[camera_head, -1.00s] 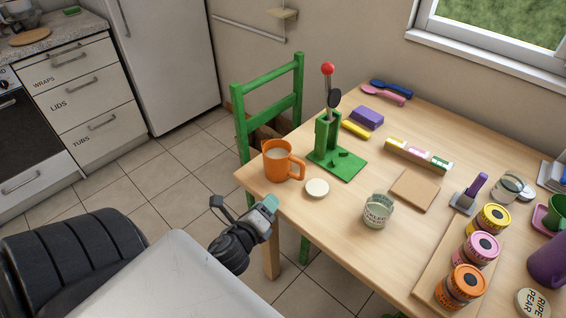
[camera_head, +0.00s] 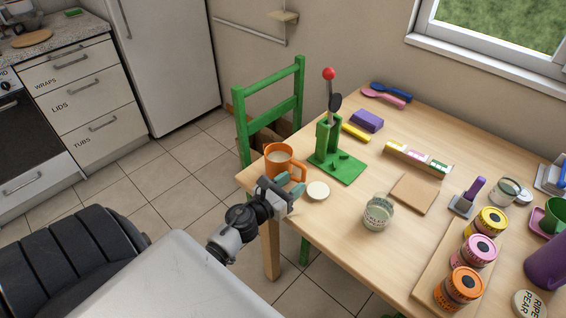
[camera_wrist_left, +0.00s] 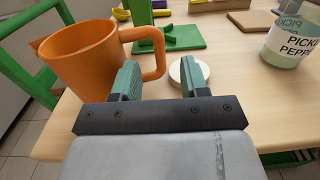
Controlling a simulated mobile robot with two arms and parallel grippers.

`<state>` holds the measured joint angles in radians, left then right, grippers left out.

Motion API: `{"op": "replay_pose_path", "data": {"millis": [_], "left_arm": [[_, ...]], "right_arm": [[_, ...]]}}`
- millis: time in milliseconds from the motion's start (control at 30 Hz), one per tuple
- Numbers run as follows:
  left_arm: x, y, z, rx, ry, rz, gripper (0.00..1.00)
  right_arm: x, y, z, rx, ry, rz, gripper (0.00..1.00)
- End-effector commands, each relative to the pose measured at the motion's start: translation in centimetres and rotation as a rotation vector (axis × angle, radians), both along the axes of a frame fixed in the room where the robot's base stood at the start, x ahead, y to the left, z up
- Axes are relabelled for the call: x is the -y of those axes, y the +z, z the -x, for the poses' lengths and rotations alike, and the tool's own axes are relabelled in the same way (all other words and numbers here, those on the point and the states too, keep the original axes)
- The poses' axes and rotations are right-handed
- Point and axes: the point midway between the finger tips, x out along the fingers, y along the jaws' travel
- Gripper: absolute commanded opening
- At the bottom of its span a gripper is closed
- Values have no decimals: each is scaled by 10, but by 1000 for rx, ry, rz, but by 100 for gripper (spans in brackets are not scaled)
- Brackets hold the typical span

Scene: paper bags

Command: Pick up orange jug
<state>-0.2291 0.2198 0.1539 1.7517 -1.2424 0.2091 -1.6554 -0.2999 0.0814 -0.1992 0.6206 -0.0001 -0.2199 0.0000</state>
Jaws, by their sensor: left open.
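The orange jug (camera_head: 279,158) stands upright near the left corner of the table, its handle to the right. In the left wrist view the jug (camera_wrist_left: 83,62) is at the upper left, and its handle (camera_wrist_left: 158,55) reaches to just ahead of the fingers. My left gripper (camera_head: 290,187) is at the table edge, in front of the jug. Its green fingers (camera_wrist_left: 160,80) are apart, with the handle's lower end near the left finger. I cannot tell whether they touch. My right gripper is not in view.
A round cream disc (camera_head: 318,191) lies right of the gripper. A green press (camera_head: 335,158) stands behind it. A glass jar (camera_head: 378,213) is farther right. A green chair (camera_head: 270,112) stands beyond the table's left edge.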

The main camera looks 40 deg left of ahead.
Motion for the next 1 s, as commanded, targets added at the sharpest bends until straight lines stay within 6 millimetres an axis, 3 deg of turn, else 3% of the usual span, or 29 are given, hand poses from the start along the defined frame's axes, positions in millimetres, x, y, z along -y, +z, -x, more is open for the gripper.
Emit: {"op": "replay_pose_path", "data": {"millis": [200,467,800,1000], "left_arm": [[3,1,-31,1,0,1,44],[4,-1,-35,0,0,1,44],[3,-1,-35,0,0,1,0],[3,1,-35,3,0,-1,0]], "right_arm": [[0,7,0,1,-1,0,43],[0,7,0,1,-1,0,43],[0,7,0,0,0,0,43],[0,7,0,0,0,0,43]]}}
